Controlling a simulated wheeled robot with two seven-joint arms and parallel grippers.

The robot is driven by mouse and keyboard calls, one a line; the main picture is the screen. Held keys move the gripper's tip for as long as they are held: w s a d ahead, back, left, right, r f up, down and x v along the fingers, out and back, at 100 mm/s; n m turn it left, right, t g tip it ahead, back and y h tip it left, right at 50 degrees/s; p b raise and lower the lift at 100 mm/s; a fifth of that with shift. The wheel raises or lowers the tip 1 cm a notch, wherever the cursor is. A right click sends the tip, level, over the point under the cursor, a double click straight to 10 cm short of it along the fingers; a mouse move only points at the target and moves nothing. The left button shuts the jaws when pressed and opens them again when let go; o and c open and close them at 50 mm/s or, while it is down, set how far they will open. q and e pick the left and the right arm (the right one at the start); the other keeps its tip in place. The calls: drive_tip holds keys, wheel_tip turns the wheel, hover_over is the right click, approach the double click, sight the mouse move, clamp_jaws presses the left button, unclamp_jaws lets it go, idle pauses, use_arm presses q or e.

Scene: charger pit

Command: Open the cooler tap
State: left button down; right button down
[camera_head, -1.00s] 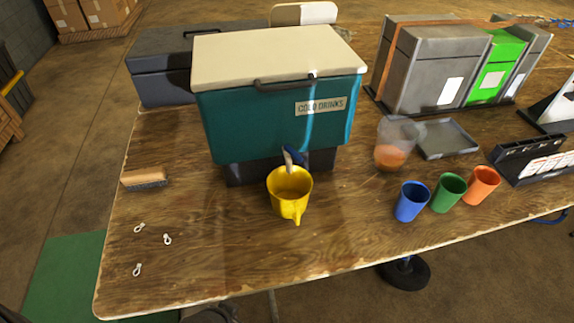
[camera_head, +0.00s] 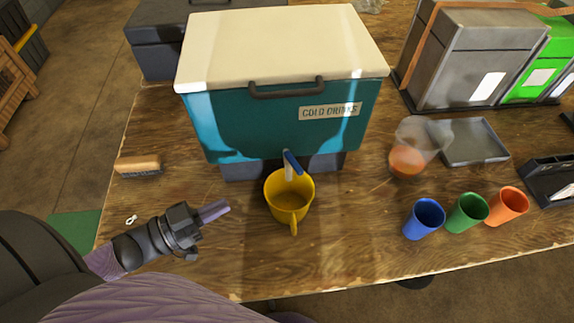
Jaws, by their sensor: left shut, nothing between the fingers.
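The teal cooler (camera_head: 240,125) with a cream lid and a "COLD DRINKS" label stands on a dark base at the back of the wooden table. Its tap (camera_head: 291,164), with a blue lever, sticks out at the front near the bottom. A yellow mug (camera_head: 289,196) stands upright below the tap, its handle toward me. My left gripper (camera_head: 226,207) is shut and empty, to the left of the mug and apart from it, pointing right. My right gripper is not in view.
A brush (camera_head: 138,166) lies at the left table edge. Blue (camera_head: 424,219), green (camera_head: 467,212) and orange (camera_head: 507,206) cups stand at the right. A clear jug (camera_head: 413,150) and a grey tray (camera_head: 474,141) are behind them. Table space between mug and blue cup is free.

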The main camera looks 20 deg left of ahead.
sight(295, 171)
use_arm(q)
drive_tip(key=b+x, duration=0.1)
drive_tip(key=x, duration=1.3)
drive_tip(key=shift+d, duration=0.15)
